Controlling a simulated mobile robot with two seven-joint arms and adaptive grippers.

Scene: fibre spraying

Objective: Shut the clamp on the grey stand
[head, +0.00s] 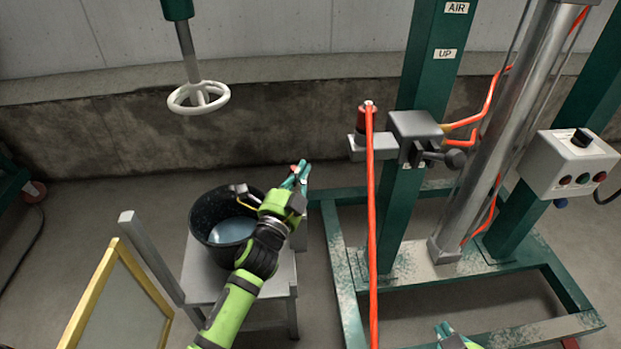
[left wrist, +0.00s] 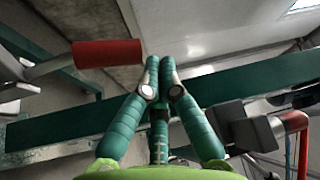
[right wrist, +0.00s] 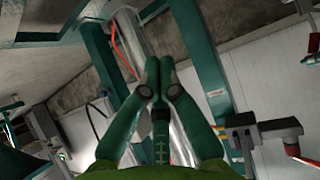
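My left gripper (head: 302,168) is shut and empty above the right side of the grey stand (head: 284,280), its fingertips together. A small red piece (head: 293,167) shows beside its fingertips. In the left wrist view a red handle (left wrist: 107,53) on a grey metal lever lies left of the fingertips (left wrist: 160,62), apart from them; it looks like the clamp's handle. The rest of the clamp is mostly hidden behind my gripper and arm in the head view, so its state is unclear. My right gripper (head: 443,328) is low at the bottom edge; its fingertips (right wrist: 160,62) are together.
A black bucket (head: 207,237) with pale liquid sits on the grey stand. A green frame (head: 345,290) with a grey valve box (head: 415,125) and a red hose (head: 371,220) stands right. A white handwheel (head: 198,97) hangs at the back. A yellow-framed panel (head: 93,295) is front left.

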